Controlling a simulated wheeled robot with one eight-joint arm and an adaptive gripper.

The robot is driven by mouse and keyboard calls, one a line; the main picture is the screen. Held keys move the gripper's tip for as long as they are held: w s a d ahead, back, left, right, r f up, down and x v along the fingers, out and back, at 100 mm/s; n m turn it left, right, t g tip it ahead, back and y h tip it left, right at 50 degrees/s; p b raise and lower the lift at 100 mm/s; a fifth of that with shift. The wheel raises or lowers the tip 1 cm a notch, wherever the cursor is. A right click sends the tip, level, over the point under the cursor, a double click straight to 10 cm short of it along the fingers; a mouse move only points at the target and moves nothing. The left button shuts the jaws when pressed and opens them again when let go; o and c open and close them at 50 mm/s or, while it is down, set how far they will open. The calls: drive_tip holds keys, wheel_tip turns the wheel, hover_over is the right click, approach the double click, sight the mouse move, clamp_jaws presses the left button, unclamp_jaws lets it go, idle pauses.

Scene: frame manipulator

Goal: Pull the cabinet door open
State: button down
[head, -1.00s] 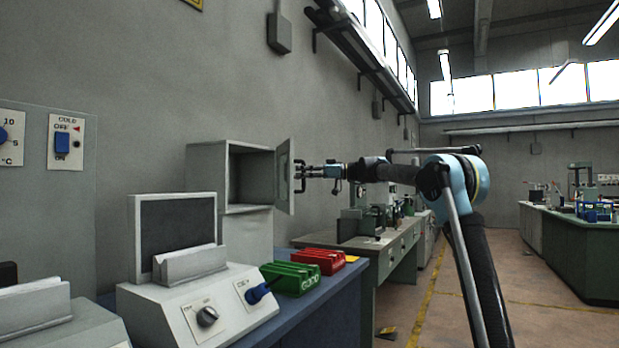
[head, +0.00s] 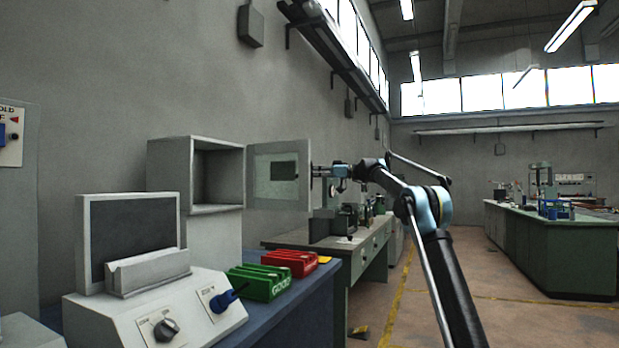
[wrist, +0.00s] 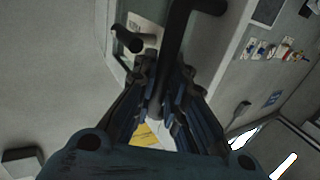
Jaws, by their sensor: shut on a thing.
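The grey cabinet (head: 165,170) stands on the left against the wall, and its hollow inside shows. Its door (head: 278,200) stands wide open, swung out to the right, with its inner face and a dark rectangular panel in view. My gripper (head: 318,171) is at the door's outer side, near its free edge. In the wrist view my gripper (wrist: 157,100) is shut on the dark door handle (wrist: 172,55), which runs up between the fingers. In the head view the door hides most of the handle.
A blue bench holds a control box (head: 160,310) with a dark screen, a green bin (head: 262,283) and a red bin (head: 290,262) below the door. A green workbench (head: 345,255) stands behind. The floor to the right is open.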

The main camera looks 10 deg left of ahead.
drive_tip(key=shift+w+r, duration=0.1)
drive_tip(key=shift+w, duration=0.3)
drive_tip(key=c, duration=1.7)
unclamp_jaws()
drive_tip(key=shift+r, duration=0.1)
drive_tip(key=shift+o, duration=0.5)
drive_tip(key=shift+w, duration=0.1)
drive_tip(key=v, duration=1.2)
